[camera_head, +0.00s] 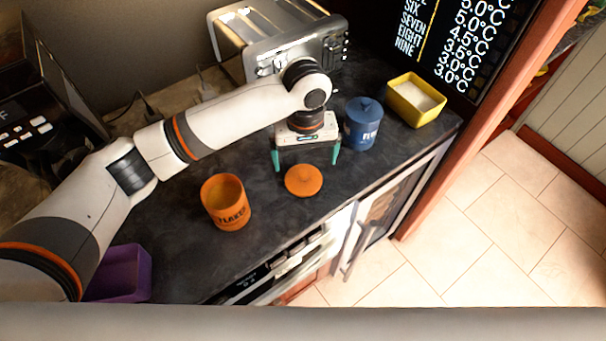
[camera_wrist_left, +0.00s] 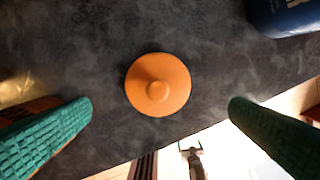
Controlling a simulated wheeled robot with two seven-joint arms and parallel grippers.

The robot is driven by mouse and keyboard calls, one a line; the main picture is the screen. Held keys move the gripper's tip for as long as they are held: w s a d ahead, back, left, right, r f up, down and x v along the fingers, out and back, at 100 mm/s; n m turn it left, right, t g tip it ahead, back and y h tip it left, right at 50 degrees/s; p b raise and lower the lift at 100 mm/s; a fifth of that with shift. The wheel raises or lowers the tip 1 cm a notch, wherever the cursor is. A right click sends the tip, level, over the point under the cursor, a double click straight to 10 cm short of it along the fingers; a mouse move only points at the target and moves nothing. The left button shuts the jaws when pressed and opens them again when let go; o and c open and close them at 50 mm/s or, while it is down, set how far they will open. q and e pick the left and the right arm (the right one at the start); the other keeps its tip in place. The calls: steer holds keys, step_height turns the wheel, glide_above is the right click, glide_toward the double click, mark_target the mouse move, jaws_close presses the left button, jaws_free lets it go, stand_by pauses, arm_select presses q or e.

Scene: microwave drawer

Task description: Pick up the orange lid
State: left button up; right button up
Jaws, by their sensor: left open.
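The orange lid (camera_head: 304,181) lies flat on the dark countertop, near its front edge, with a round knob on top. It also shows in the left wrist view (camera_wrist_left: 158,85), whole and unobstructed. My left gripper (camera_head: 307,165) is open above the counter, its green fingers pointing down, just behind the lid in the head view. In the left wrist view the two fingers (camera_wrist_left: 160,118) stand wide apart, one on each side of the lid, touching nothing. The open orange canister (camera_head: 226,205) stands upright to the left of the lid. My right gripper is not in view.
A blue lidded canister (camera_head: 362,127) stands close to the right of my left gripper. A yellow container (camera_head: 416,99) stands farther right. A toaster (camera_head: 281,42) is behind. A purple container (camera_head: 122,272) sits at lower left. The counter's front edge is close to the lid.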

mark_target(303, 172)
arm_select(q)
steer(key=shift+w+a+f, duration=0.15)
steer(key=shift+f, duration=0.3)
steer(key=shift+w+a+f, duration=0.1)
steer(key=shift+f, duration=0.3)
steer(key=shift+f+p, duration=0.3)
step_height(303, 172, down, 4)
steer(key=shift+s+r+p, duration=0.15)
steer(key=shift+r+p, duration=0.1)
steer(key=shift+p, duration=0.35)
steer(key=shift+f, duration=0.55)
steer(key=shift+r, duration=0.1)
steer(key=c, duration=1.1)
